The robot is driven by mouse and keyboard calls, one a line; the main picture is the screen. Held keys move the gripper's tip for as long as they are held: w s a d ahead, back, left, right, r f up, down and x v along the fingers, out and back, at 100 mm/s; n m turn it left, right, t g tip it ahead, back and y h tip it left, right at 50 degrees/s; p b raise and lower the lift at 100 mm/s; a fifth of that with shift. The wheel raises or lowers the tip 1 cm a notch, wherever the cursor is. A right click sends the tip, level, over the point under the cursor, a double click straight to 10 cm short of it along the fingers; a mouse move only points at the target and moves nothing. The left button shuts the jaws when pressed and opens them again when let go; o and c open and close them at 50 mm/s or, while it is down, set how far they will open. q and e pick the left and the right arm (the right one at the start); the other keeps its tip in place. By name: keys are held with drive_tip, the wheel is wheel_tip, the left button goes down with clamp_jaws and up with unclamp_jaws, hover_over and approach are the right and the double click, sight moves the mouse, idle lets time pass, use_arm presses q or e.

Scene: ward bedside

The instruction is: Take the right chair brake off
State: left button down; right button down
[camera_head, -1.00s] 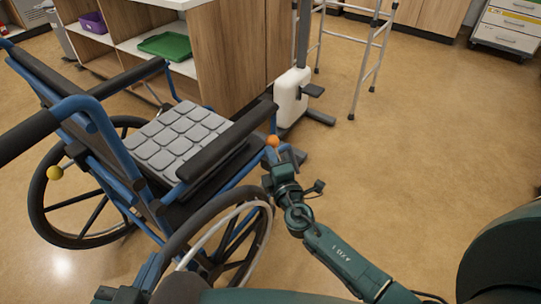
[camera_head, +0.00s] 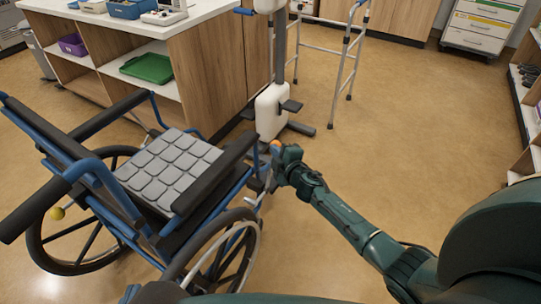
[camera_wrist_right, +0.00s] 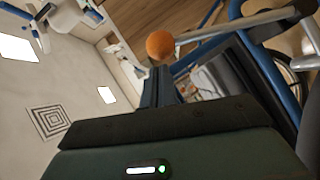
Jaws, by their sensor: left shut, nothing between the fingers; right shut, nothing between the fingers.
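The wheelchair (camera_head: 165,170) stands at the left with a grey padded seat. An orange ball knob (camera_head: 275,146) shows at its near front side, by my right gripper (camera_head: 279,156). In the right wrist view the orange knob (camera_wrist_right: 160,45) sits on a metal lever (camera_wrist_right: 240,28), just beyond the tips of my right gripper (camera_wrist_right: 158,76). That gripper is shut and empty; I cannot tell if it touches the knob. A yellow ball knob (camera_head: 57,213) is on the chair's far side.
A white-based stand (camera_head: 271,110) with dark feet is just behind the orange knob. A walking frame (camera_head: 343,70) stands to its right. A shelf unit (camera_head: 215,75) with a green tray (camera_head: 147,68) is behind the chair. The floor at the right (camera_head: 420,140) is clear.

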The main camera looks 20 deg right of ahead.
drive_tip(key=shift+w+d+f, duration=0.15)
drive_tip(key=shift+w+d, duration=0.25)
drive_tip(key=shift+d, duration=0.2)
drive_tip(key=shift+d, duration=0.1)
use_arm(q)
drive_tip(key=shift+a+r, duration=0.1)
